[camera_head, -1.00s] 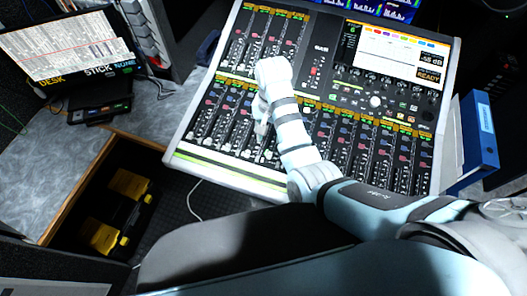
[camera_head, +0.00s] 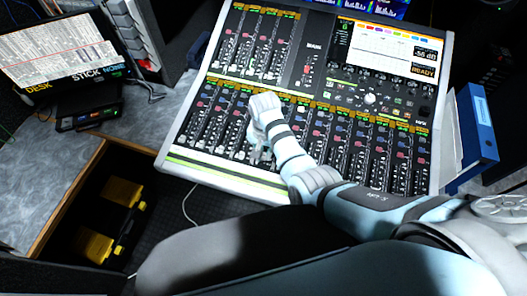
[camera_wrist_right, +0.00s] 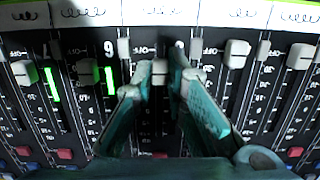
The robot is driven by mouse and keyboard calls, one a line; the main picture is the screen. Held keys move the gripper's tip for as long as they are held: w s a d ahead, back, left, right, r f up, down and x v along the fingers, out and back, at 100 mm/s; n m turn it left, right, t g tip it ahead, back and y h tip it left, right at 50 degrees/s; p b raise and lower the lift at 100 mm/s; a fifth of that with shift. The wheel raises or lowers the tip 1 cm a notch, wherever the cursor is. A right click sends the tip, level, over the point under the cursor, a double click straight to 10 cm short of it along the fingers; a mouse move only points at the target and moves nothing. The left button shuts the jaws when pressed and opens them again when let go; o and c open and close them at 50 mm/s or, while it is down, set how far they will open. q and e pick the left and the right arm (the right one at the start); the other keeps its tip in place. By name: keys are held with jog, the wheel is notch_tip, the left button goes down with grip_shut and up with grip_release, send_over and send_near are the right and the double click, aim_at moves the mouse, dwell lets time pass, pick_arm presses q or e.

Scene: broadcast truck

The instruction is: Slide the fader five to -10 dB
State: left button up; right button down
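The mixing console (camera_head: 172,161) has two rows of faders and fills the middle of the head view. My right gripper (camera_head: 259,156) is over the lower fader row, near the front edge. In the right wrist view the fingertips of my right gripper (camera_wrist_right: 160,68) are on either side of a pale fader cap (camera_wrist_right: 160,75) and appear shut on it. This cap sits a little past the OFF mark of its slot. The channel number by this fader is hidden by the fingers. My left gripper is not in view.
Neighbouring fader caps (camera_wrist_right: 87,72) and (camera_wrist_right: 236,54) stand close on both sides. The console screen (camera_head: 385,50) shows a dB readout too small to read surely. A blue binder (camera_head: 477,125) stands to the right, a monitor (camera_head: 60,50) to the left.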

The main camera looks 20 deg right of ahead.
jog(key=w+d+b, duration=0.1)
jog(key=w, duration=0.1)
jog(key=shift+w+d+r+b, duration=0.1)
jog(key=shift+w+d+b, duration=0.25)
jog(key=shift+w, duration=0.05)
jog(key=shift+w+d+r, duration=0.1)
jog(key=shift+w+d, duration=0.05)
jog(key=shift+w, duration=0.05)
jog(key=shift+s+r, duration=0.1)
jog(key=c, duration=1.6)
grip_release()
notch_tip(320, 180, up, 12)
